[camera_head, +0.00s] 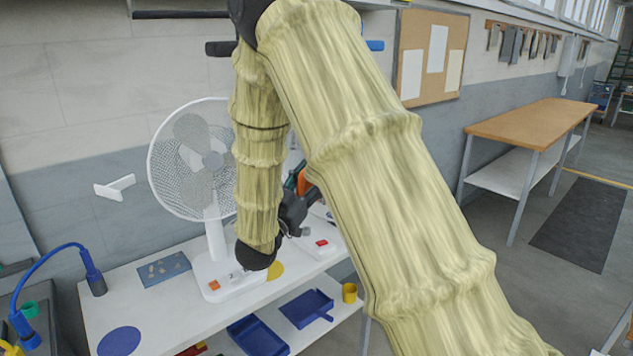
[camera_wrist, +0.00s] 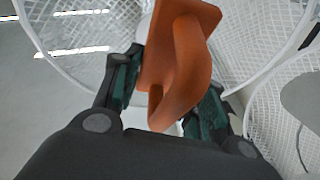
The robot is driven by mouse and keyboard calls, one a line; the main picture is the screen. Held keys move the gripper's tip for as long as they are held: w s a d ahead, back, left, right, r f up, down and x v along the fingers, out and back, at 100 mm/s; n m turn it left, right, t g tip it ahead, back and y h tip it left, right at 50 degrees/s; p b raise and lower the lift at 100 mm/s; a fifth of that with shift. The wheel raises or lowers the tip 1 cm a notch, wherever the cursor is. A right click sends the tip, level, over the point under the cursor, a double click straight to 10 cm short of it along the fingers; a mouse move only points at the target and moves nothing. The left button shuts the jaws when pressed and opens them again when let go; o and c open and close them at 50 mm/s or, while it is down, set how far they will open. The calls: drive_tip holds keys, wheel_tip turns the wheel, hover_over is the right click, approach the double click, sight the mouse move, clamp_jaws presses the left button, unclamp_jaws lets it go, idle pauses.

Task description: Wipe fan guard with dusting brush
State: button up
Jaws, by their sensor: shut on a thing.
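The white fan (camera_head: 212,215) stands on the workbench, and its round mesh fan guard (camera_head: 165,172) faces the room. The guard's mesh also fills much of the wrist view (camera_wrist: 75,40). My gripper (camera_head: 298,190) is to the right of the fan, partly behind my arm. In the wrist view my gripper (camera_wrist: 165,98) is shut on an orange piece, the dusting brush (camera_wrist: 185,65), with a finger on each side. The brush's bristles are not visible. I cannot tell whether the brush touches the guard.
My arm hides the middle.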

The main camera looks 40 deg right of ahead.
drive_tip(key=shift+w+a, duration=0.1)
drive_tip(key=shift+w, duration=0.35)
drive_tip(key=s+a+b, duration=0.1)
drive_tip(key=a, duration=0.4)
drive_tip(key=shift+s+a, duration=0.4)
drive_tip(key=shift+b, duration=0.3)
drive_tip(key=shift+s+a+b, duration=0.2)
drive_tip(key=shift+s+a, duration=0.05)
drive_tip(key=shift+a, duration=0.5)
drive_tip(key=shift+s+a+b, duration=0.15)
drive_tip(key=shift+s+a, duration=0.05)
drive_tip(key=shift+a, duration=0.5)
